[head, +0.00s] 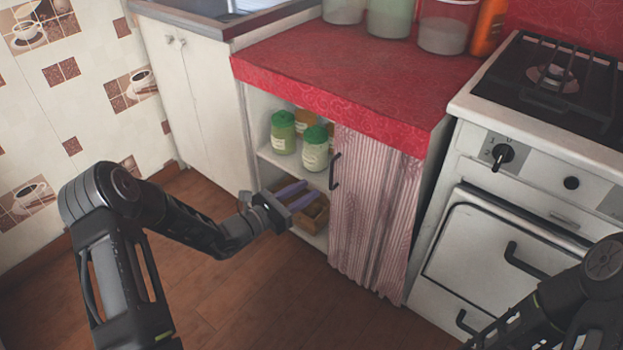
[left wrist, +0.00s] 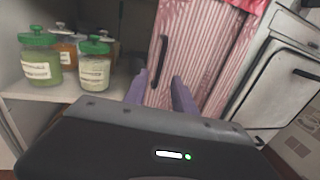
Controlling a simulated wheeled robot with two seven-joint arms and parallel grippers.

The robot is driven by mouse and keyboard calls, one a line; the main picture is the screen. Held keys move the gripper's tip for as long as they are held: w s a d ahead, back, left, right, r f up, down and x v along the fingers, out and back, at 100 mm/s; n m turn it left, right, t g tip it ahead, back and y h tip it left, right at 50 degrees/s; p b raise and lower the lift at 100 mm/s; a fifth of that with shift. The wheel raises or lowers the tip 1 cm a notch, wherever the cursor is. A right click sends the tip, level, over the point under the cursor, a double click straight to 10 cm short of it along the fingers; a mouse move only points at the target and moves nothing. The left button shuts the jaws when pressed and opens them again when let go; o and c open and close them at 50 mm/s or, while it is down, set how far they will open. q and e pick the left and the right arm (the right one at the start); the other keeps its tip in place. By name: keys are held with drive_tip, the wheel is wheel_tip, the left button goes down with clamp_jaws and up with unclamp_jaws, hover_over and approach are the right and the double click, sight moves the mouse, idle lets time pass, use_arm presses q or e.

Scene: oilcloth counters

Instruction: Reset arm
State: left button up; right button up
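My left gripper (head: 308,191) is in front of the open part of the cabinet under the red counter. Its two purple fingers stand apart with nothing between them; they also show in the left wrist view (left wrist: 160,84). The striped curtain door (head: 372,210) with its black handle (head: 335,171) is just right of the fingers. In the left wrist view the handle (left wrist: 157,62) stands beyond the fingertips, apart from them as far as I can tell. My right arm (head: 575,305) enters at the lower right; its gripper is out of frame.
Jars with green lids (head: 283,132) stand on the cabinet shelf. A brown wooden box (head: 312,214) sits below, partly hidden by my gripper. A white stove (head: 500,225) stands to the right. The wooden floor (head: 255,290) in front is clear.

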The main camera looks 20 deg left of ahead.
use_arm(q)
drive_tip(key=s+d+f+m+g, duration=0.5)
drive_tip(key=s+f+g, duration=0.2)
drive_tip(key=s+f, duration=0.3)
drive_tip(key=s+d+f+m+g+y, duration=0.1)
drive_tip(key=s+f+m+g+y, duration=0.25)
drive_tip(key=s+f+m, duration=0.55)
drive_tip(key=s+d+f+m+g+y, duration=0.1)
drive_tip(key=s+f+m+g+y, duration=0.25)
drive_tip(key=s+f+m, duration=0.55)
drive_tip(key=s+d+r+m+h, duration=0.1)
drive_tip(key=s+d+r+m, duration=0.3)
drive_tip(key=s+d+r, duration=0.15)
wheel_tip(320, 180, up, 25)
drive_tip(key=s+d+p, duration=0.1)
drive_tip(key=d+p, duration=0.1)
drive_tip(key=p, duration=2.3)
drive_tip(key=shift+d+m+p, duration=0.15)
drive_tip(key=shift+m+p, duration=0.15)
drive_tip(key=shift+p, duration=0.05)
